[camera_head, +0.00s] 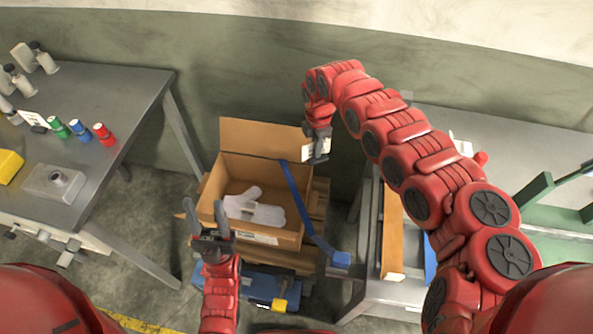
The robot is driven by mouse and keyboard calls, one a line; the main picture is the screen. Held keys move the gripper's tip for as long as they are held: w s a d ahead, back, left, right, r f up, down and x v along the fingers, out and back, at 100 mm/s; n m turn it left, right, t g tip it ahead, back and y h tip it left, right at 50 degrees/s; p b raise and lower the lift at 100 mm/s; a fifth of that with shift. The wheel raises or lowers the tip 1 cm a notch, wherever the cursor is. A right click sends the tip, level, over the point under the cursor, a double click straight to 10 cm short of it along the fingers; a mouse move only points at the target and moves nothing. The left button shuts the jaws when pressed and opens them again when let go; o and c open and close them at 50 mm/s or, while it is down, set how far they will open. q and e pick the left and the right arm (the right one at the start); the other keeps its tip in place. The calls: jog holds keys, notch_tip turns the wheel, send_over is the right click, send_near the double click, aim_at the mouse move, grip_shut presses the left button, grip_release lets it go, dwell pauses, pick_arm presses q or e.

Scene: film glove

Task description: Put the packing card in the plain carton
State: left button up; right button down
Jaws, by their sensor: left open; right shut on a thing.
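An open brown carton (213,205) stands low in the middle, its back flap raised. White gloves (262,212) lie inside it. My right gripper (317,158) is shut on a small white card (308,152), above and just right of the carton's back right corner. Part of the card is hidden by the gripper. My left gripper (211,212) is open and empty, near the carton's front left corner. A narrow brown cardboard piece or carton (392,235) shows at the right table, mostly hidden by my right arm. I cannot tell which carton is the plain one.
A left metal table (90,88) holds green, blue and red bottles and a yellow item. A right metal table (540,150) lies behind my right arm. Blue items lie below the carton.

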jog(key=s+a+f+n, duration=0.3)
jog(key=a+f+n, duration=0.2)
jog(key=n, duration=0.6)
notch_tip(320, 180, down, 2)
jog(key=shift+s+a+f, duration=0.1)
jog(key=shift+s+a, duration=0.25)
jog(key=shift+s, duration=0.05)
notch_tip(320, 180, down, 5)
jog(key=b, duration=0.4)
notch_tip(320, 180, down, 17)
jog(key=b, duration=1.5)
jog(key=c, duration=1)
grip_release()
dwell(0.9)
